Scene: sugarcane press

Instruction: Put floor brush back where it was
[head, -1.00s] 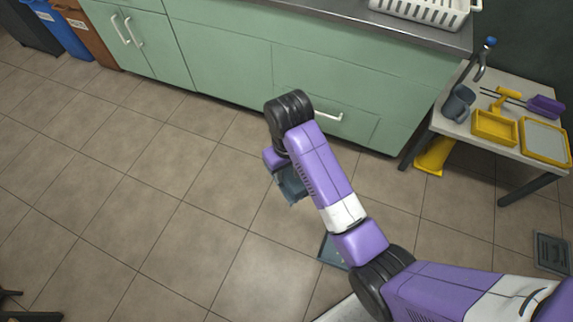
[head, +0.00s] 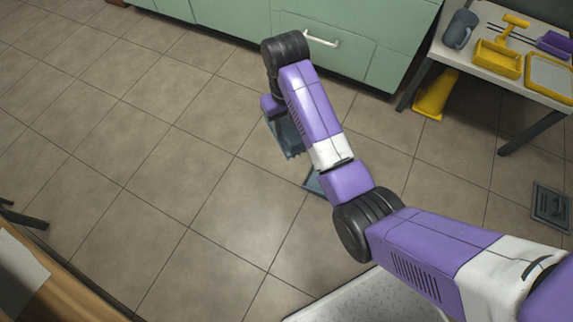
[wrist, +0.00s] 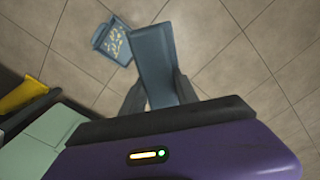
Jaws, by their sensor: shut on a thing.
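The floor brush (wrist: 153,55) is a blue-grey flat block. My gripper (wrist: 160,92) is shut on it, with a dark finger on each side of its near end in the wrist view. In the head view the brush (head: 286,138) hangs below the end of my arm, partly hidden by it; the fingertips are hidden there. A blue dustpan (wrist: 112,40) with pale bits in it lies on the floor beside the brush in the wrist view. In the head view only part of the dustpan (head: 313,181) shows behind my arm.
Green cabinets (head: 340,45) stand at the back. A table (head: 490,62) at the upper right holds a grey jug, yellow trays and tools, with a yellow wedge-like thing (head: 436,95) below. A dark floor grate (head: 550,207) lies right. A wooden edge (head: 50,285) is lower left.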

